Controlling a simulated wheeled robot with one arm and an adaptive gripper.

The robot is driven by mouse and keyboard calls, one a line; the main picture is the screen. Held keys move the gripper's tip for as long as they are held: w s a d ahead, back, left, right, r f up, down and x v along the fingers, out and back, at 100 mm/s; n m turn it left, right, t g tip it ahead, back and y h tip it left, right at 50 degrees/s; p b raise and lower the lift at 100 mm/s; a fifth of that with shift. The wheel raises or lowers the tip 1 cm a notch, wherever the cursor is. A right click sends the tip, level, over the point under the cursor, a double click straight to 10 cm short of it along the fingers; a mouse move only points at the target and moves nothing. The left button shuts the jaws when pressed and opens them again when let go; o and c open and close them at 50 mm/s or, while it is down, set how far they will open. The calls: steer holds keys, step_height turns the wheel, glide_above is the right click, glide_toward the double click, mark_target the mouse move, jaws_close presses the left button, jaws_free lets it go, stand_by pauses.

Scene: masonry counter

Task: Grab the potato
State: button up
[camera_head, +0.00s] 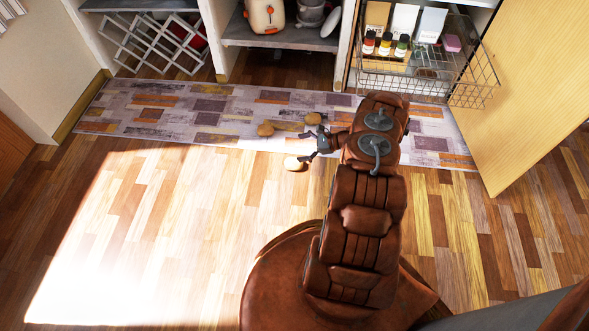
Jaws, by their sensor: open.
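One potato (265,129) lies on the rug to the left of my gripper. A second potato (312,118) lies on the rug just behind the gripper. I cannot tell whether a finger touches a potato.
The patterned rug (190,113) runs along the counter's foot. A wire basket (470,90) with jars and boxes juts out at the upper right, beside an open wooden door (535,90). A wine rack (155,45) stands on the left. The wooden floor (150,215) in front is clear.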

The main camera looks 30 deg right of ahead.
mark_target(295, 164)
steer(key=s+d+f+m+b, duration=0.1)
steer(key=f, duration=0.2)
steer(key=s+d+f+t, duration=0.1)
steer(key=f, duration=0.3)
steer(key=s+d+f+m+h+b, duration=0.1)
steer(key=f, duration=0.2)
steer(key=shift+s+f+m+b, duration=0.25)
steer(key=shift+s+m+b, duration=0.05)
steer(key=shift+w+a+f+t+b, duration=0.3)
steer(key=shift+w+a+f, duration=0.15)
steer(key=shift+w+a, duration=0.2)
steer(key=shift+w+r+b+x, duration=0.15)
steer(key=shift+b+x, duration=0.55)
steer(key=shift+x, duration=0.75)
steer(key=shift+w+r+b+x, duration=0.15)
steer(key=shift+b+x, duration=0.55)
steer(key=shift+x, duration=0.7)
steer(key=shift+d, duration=0.15)
steer(key=c, duration=1.3)
steer(key=shift+r, duration=0.1)
steer(key=shift+c, duration=0.2)
